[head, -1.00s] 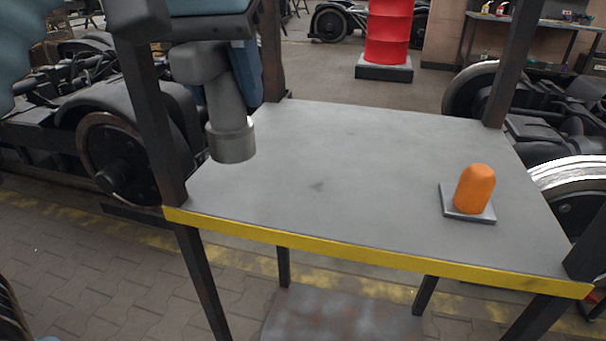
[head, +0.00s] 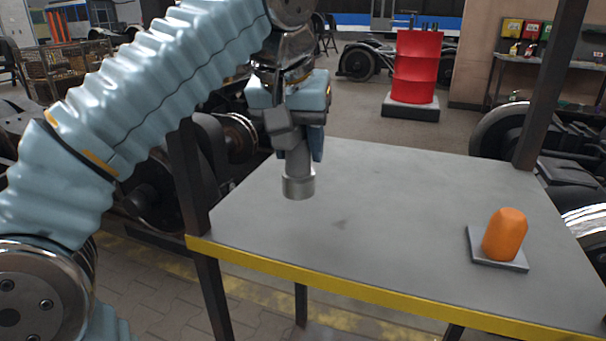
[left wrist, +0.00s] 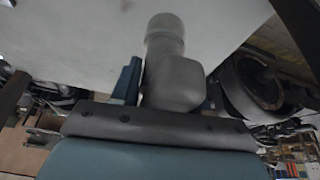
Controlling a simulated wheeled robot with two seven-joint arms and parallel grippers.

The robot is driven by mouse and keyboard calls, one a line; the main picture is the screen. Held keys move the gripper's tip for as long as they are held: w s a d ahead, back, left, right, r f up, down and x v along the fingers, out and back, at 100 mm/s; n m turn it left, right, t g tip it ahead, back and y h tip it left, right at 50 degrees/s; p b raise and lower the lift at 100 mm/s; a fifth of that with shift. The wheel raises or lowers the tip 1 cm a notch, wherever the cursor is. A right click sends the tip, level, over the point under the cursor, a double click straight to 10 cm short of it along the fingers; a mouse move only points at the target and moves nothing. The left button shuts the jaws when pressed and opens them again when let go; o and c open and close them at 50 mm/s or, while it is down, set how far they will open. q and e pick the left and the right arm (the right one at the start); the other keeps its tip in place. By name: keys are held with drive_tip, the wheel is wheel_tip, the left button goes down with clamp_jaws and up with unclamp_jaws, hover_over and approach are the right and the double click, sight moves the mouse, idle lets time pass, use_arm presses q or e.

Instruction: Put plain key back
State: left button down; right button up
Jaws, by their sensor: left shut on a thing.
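The plain key is a grey socket-like piece (head: 298,183) with a round lower end, hanging below my left gripper (head: 292,138) over the left part of the grey table. My left gripper is shut on its upper part. The key's lower end appears above the tabletop, but I cannot tell the exact gap. In the left wrist view the key (left wrist: 168,70) points away from the gripper, with a blue finger beside it and the pale tabletop behind. My right gripper is not in view.
The table (head: 400,215) has a yellow front edge and dark corner posts. An orange rounded piece (head: 504,235) stands on a grey plate at its right. The table's middle is clear.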

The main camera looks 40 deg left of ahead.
sight(303, 172)
use_arm(q)
drive_tip(key=shift+w+a+f, duration=0.1)
drive_tip(key=shift+w+f, duration=0.1)
drive_tip(key=shift+f, duration=0.1)
drive_tip(key=shift+b+x, duration=0.65)
drive_tip(key=shift+x, duration=1.85)
drive_tip(key=shift+s+f, duration=0.15)
drive_tip(key=shift+s, duration=0.05)
drive_tip(key=shift+f, duration=0.15)
drive_tip(key=c, duration=0.6)
unclamp_jaws()
drive_tip(key=shift+o, duration=0.2)
